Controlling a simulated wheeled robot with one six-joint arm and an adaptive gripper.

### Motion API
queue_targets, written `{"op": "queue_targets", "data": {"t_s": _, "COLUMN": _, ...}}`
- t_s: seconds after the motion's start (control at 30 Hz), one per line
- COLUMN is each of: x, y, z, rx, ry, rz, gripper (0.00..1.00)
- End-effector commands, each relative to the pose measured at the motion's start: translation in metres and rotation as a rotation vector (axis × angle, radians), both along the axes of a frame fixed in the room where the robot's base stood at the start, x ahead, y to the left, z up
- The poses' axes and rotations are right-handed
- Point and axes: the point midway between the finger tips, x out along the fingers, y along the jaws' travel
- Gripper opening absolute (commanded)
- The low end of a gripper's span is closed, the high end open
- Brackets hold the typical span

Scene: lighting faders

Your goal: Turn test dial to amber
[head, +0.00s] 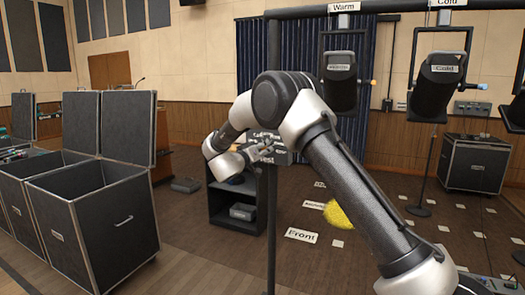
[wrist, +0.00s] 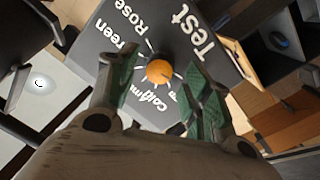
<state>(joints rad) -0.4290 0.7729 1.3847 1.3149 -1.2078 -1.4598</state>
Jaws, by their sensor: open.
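The test dial is an orange round knob (wrist: 159,71) on a dark panel (wrist: 112,22), in the middle of the wrist view. White lettering around it reads Test, Rose, what looks like Green, Cold and a partly hidden word starting "Am". I cannot tell which word the knob points at. My gripper (wrist: 160,62) is open, with one green-padded finger on each side of the knob in the picture. Contact is not clear. In the head view my gripper (head: 262,152) is at the panel (head: 284,157) on a stand, and my arm partly covers it.
A low black shelf (head: 214,207) stands behind the panel stand. Open black cases (head: 95,232) are at left. Two hanging lamps, labelled Warm (head: 338,85) and Cold (head: 434,85), hang from a bar. A yellow light patch (head: 338,217) and floor labels lie at right.

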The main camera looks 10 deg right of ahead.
Motion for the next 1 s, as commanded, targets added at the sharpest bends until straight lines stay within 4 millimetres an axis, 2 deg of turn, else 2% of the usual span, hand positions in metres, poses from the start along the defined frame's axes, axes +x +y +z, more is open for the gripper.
{"op": "queue_targets", "data": {"t_s": 0.13, "x": 0.0092, "y": -0.0078, "z": -0.0009, "rx": 0.001, "ry": 0.001, "rz": 0.0, "gripper": 0.5}}
{"op": "queue_targets", "data": {"t_s": 0.4, "x": 0.0109, "y": -0.009, "z": -0.0005, "rx": 0.001, "ry": 0.0, "rz": 0.001, "gripper": 0.5}}
{"op": "queue_targets", "data": {"t_s": 0.47, "x": 0.0109, "y": -0.009, "z": -0.0005, "rx": 0.001, "ry": 0.0, "rz": 0.001, "gripper": 0.41}}
{"op": "queue_targets", "data": {"t_s": 0.67, "x": 0.0108, "y": -0.0089, "z": -0.0005, "rx": 0.001, "ry": 0.0, "rz": 0.001, "gripper": 0.04}}
{"op": "queue_targets", "data": {"t_s": 1.0, "x": 0.0107, "y": -0.0088, "z": -0.0007, "rx": 0.024, "ry": -0.016, "rz": 0.002, "gripper": 0.03}}
